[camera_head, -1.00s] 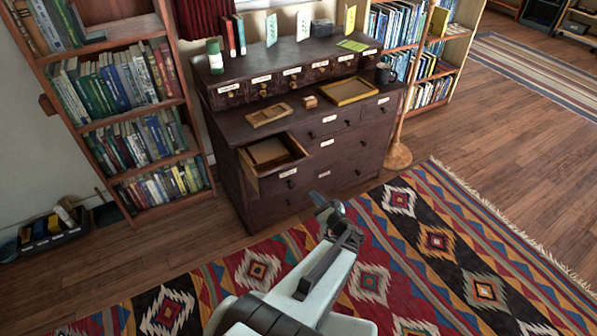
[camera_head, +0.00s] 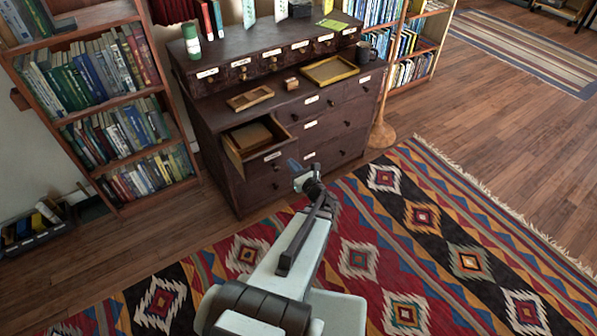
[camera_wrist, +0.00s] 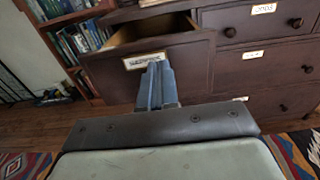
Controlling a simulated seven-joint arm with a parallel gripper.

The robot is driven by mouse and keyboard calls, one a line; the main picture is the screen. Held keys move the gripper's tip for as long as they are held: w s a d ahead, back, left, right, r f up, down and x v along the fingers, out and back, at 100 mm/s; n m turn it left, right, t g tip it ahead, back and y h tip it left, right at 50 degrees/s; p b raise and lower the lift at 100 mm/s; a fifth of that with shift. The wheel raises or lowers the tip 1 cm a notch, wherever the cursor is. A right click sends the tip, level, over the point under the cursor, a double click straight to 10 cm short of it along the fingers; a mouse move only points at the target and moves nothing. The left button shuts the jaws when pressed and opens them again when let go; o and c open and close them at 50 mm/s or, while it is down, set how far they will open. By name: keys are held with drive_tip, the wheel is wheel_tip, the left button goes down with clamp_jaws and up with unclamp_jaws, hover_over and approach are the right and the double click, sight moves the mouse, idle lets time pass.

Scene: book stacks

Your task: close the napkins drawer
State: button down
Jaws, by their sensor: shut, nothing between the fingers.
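The napkins drawer (camera_head: 262,155) is the open drawer at the upper left of the dark wooden dresser (camera_head: 335,150). It is pulled out, with a flat brown item (camera_head: 252,136) inside. In the wrist view its front panel (camera_wrist: 195,67) carries a white label whose text I cannot read. My gripper (camera_head: 296,167) is shut and empty, its blue fingers just in front of the drawer front. In the wrist view the fingers (camera_wrist: 155,75) overlap the panel just below the label. I cannot tell whether they touch it. The drawer's knob is hidden.
On the dresser top are a small wooden tray (camera_head: 250,98), a yellow-rimmed tray (camera_head: 330,71) and a dark mug (camera_head: 364,53). Bookshelves flank the dresser. A black bin (camera_head: 32,230) stands at the lower left. A patterned rug (camera_head: 420,220) covers the floor in front.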

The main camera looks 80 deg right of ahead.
sight(279, 148)
drive_tip(key=x, duration=0.7)
drive_tip(key=shift+w+d, duration=0.1)
drive_tip(key=x, duration=1.8)
drive_tip(key=shift+w+d, duration=0.15)
drive_tip(key=shift+f, duration=0.1)
